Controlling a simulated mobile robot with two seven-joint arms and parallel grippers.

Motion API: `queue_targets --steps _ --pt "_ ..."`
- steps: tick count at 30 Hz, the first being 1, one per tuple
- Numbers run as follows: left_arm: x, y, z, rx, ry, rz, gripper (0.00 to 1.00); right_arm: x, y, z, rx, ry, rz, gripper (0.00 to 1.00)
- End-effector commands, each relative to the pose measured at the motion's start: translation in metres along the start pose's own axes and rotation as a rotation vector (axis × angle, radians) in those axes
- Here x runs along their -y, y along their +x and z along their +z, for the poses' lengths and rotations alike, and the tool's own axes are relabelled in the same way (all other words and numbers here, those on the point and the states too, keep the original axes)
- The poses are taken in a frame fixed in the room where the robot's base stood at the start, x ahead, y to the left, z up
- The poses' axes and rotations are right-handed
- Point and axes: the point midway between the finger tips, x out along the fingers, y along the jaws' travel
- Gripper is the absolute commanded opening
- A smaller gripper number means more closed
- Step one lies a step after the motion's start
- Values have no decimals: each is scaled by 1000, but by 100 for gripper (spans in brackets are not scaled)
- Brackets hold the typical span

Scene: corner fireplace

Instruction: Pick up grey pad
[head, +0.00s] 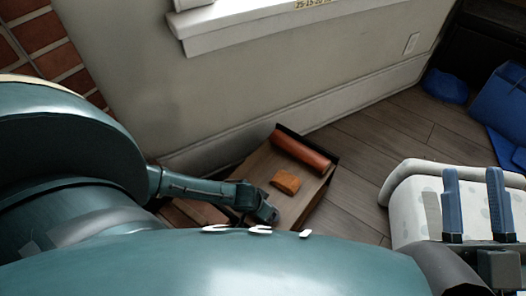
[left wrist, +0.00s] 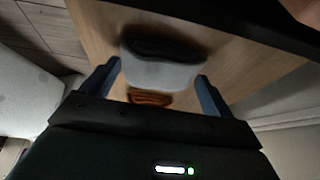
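In the left wrist view, a light grey pad-like object (left wrist: 160,74) with a dark top part lies over a wooden surface. My left gripper (left wrist: 155,90) has its two blue fingers apart, one on each side of this object, with gaps showing; whether they touch it cannot be told. The head view does not clearly show the grey pad or the left gripper; my big teal arm covers much of the lower left. My right gripper (head: 475,205) is open and empty, fingers pointing up, in front of the white dotted seat.
A wooden tray-like surface (head: 253,168) by the wall holds an orange-brown block (head: 286,182) and a red-brown cylinder (head: 301,149). A white dotted upholstered seat (head: 408,195) stands at the right. Blue items (head: 446,86) lie at the far right. Floor between is clear.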

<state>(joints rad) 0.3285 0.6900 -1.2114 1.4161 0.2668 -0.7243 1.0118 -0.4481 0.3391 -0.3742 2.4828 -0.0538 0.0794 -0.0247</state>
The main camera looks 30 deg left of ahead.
Motion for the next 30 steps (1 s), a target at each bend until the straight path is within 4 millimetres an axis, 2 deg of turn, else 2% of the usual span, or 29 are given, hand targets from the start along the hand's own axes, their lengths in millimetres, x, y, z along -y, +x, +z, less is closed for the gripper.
queue_targets --steps 1,7,16,17,20,24,30 --pt "0 0 0 0 0 0 81 0 0 0 1 0 0 36" --pt "0 0 0 0 0 0 65 0 0 0 1 0 0 36" --pt "0 -6 -2 0 0 0 64 -1 2 -3 5 4 0 36" --pt "0 -9 -4 -1 0 0 64 -1 3 -4 10 7 0 36" --pt "0 -25 -10 -1 0 1 64 6 -9 10 122 78 16 36" --pt "0 -54 -22 -1 0 1 64 14 -20 20 238 133 29 36" --pt "0 -84 -34 0 0 0 64 10 -21 21 264 77 33 36"
